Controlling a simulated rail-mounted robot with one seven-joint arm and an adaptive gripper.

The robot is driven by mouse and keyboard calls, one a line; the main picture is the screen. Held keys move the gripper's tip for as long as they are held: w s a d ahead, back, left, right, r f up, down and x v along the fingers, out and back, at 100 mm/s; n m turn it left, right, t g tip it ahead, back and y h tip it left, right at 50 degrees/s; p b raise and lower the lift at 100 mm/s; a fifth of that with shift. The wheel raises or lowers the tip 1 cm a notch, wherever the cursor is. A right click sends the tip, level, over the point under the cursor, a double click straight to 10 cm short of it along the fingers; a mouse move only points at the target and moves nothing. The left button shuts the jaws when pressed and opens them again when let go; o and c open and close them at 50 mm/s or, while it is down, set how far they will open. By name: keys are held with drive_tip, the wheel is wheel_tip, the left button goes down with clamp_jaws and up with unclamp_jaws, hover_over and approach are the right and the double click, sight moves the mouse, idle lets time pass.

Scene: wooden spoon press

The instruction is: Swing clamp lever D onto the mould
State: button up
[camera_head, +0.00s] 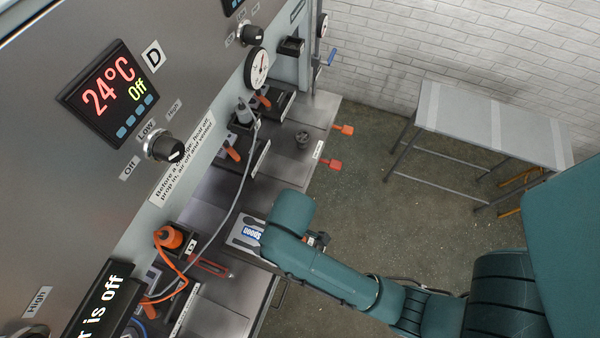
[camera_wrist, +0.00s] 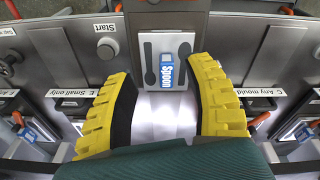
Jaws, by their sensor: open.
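The mould (camera_wrist: 166,62) is a pale grey plate with dark spoon shapes and a blue "Spoon" label. It lies at the press front and also shows in the head view (camera_head: 241,239), partly behind my arm. My gripper (camera_wrist: 163,90) is open with nothing between its yellow-padded fingers, and the mould shows beyond and between them. In the head view my arm largely hides it. An orange-handled lever (camera_head: 168,238) stands left of the mould, and another (camera_head: 232,150) stands farther along the press.
The press panel (camera_head: 107,91) marked D reads 24°C, Off. An orange cable and a grey hose run beside the stations. The wrist view shows side labels "E. Small only" (camera_wrist: 76,101) and "C. Any mould" (camera_wrist: 260,102). A grey table (camera_head: 490,120) stands right; the floor between is clear.

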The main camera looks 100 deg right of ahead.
drive_tip(key=s+a+r+g+y+p, duration=0.1)
drive_tip(key=s+r+g+p, duration=0.1)
drive_tip(key=s, duration=0.2)
drive_tip(key=shift+t, duration=0.3)
wheel_tip(320, 180, down, 17)
drive_tip(key=shift+s+a+r+b, duration=0.1)
drive_tip(key=shift+r+b, duration=0.05)
drive_tip(key=shift+b, duration=0.45)
clamp_jaws()
